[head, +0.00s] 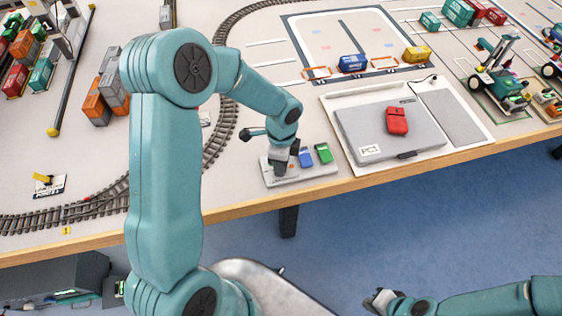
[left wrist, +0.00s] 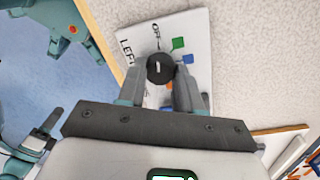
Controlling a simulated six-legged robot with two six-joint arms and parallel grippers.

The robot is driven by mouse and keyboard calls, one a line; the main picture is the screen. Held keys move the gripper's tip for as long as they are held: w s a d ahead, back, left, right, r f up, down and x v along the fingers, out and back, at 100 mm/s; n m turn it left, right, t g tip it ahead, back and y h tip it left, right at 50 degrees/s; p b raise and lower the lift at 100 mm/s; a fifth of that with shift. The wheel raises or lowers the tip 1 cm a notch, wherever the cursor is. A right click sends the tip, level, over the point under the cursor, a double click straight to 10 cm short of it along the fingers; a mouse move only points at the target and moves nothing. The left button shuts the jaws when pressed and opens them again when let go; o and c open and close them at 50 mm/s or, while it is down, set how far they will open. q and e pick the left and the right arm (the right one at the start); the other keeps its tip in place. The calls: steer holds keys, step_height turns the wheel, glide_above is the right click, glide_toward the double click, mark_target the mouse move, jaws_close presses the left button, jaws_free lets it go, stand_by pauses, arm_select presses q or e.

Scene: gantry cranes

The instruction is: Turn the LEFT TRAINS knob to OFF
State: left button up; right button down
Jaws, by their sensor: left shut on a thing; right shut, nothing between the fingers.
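The LEFT TRAINS knob (left wrist: 160,69) is round and dark with a white line on top. It sits on a pale control panel (head: 323,170) at the table's front edge; the panel also shows in the left wrist view (left wrist: 197,31). The white line runs roughly up the left wrist picture, towards the OFF label (left wrist: 156,31). My left gripper (left wrist: 160,77) is shut on the knob, one finger on each side. In the head view, my left gripper (head: 281,168) hides the knob. My right gripper (head: 378,301) is low, off the table, shut and empty.
A curved train track (head: 222,125) runs behind and left of the panel.

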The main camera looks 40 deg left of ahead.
arm_select(q)
steer(key=o, duration=1)
steer(key=shift+o, duration=0.2)
steer(key=shift+r, duration=0.1)
step_height(320, 180, up, 16)
steer(key=shift+w+a, duration=0.15)
steer(key=shift+w, duration=0.3)
steer(key=shift+s, duration=0.15)
